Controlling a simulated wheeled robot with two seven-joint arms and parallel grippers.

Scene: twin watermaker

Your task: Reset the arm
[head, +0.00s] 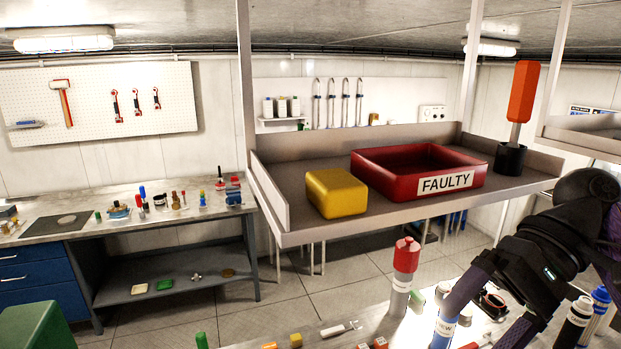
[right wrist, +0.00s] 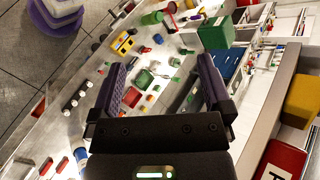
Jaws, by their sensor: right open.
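My right arm comes in at the right of the head view, black with purple fingers. Its gripper (head: 478,322) points down and left over the bench, near a white and blue cylinder labelled NEW (head: 443,332). In the right wrist view the two purple fingers of the right gripper (right wrist: 165,88) stand wide apart, with nothing held between them. Small parts on the bench show below and beyond the fingers. My left gripper is not in view.
A raised shelf (head: 300,222) carries a yellow block (head: 337,192), a red FAULTY tray (head: 385,182) and a red-handled tool (head: 521,95) in a black cup. A red-capped grey cylinder (head: 402,275) stands on the near bench. A cluttered workbench (head: 140,222) stands at left.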

